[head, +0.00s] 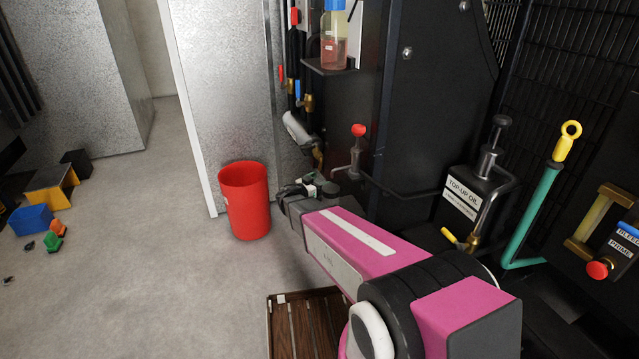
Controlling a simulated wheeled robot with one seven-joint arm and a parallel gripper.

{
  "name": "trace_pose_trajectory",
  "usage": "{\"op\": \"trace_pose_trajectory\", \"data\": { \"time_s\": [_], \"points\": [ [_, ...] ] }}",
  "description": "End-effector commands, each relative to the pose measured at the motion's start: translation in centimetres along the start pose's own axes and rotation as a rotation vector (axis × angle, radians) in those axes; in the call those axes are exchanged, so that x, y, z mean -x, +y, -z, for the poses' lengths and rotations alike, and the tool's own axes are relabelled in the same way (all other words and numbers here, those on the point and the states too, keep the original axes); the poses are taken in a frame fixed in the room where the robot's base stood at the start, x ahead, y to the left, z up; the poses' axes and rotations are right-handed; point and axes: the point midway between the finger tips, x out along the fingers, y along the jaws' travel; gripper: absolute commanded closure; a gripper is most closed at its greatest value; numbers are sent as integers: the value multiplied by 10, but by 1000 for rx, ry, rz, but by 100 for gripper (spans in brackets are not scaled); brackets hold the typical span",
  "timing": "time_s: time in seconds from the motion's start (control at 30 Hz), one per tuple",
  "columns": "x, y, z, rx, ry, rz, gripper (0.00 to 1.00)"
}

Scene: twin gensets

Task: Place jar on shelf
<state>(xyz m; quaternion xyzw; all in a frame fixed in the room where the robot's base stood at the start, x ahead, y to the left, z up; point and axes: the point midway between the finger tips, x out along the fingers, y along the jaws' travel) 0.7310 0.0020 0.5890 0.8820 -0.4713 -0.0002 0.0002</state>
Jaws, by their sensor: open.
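A clear jar (334,48) with a blue cap and reddish contents shows at the top of the head view, cut off by the frame edge. It appears to stand upright on a small black shelf (318,67) fixed to the dark machine. My gripper (307,187) is at the end of my pink arm, lower and left of the jar, well apart from it. The gripper is open; no held object shows in it. The arm partly hides its jaws.
A red bin (244,200) stands on the floor left of my gripper. A red-knobbed valve (358,131) and hoses are close by. A top-up oil unit (476,192) and a teal lever (532,213) are right.

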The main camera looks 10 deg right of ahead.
Motion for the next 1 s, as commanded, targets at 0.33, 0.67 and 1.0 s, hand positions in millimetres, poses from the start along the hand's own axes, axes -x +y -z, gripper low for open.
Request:
{"op": "trace_pose_trajectory", "data": {
  "time_s": [0.33, 0.67, 1.0],
  "points": [
    [34, 1, 3, 0, 0, 3, 16],
    [95, 0, 3, 1, -1, 3, 16],
    [120, 0, 2, 0, 0, 0, 16]
  ]
}}
